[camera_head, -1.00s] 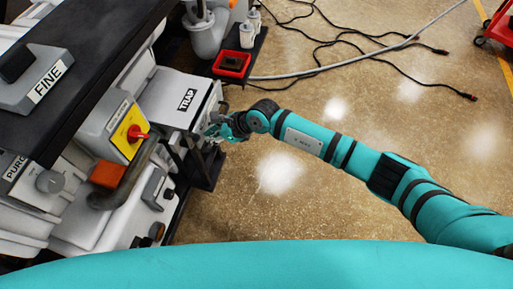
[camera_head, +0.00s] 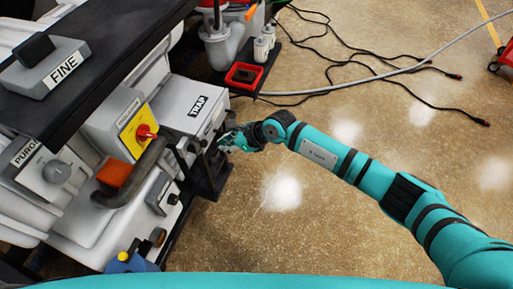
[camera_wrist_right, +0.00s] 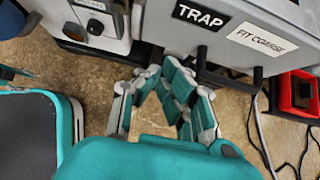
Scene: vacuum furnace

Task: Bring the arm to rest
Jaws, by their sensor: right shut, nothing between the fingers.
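My right arm (camera_head: 345,165) reaches in from the right in the head view, over the floor. Its gripper (camera_head: 228,140) is beside the front of the grey box labelled TRAP (camera_head: 190,105). In the right wrist view the gripper (camera_wrist_right: 172,75) is shut and empty, with its fingertips close together below the TRAP box (camera_wrist_right: 245,28). Whether the fingers touch the box or its handle, I cannot tell. My left gripper is not in view.
The furnace bench has a FINE block (camera_head: 48,72), a yellow panel with a red knob (camera_head: 140,128) and an orange block (camera_head: 115,172). A red tray (camera_head: 243,76) sits behind the TRAP box. Black cables (camera_head: 385,75) lie on the floor. Floor below the arm is clear.

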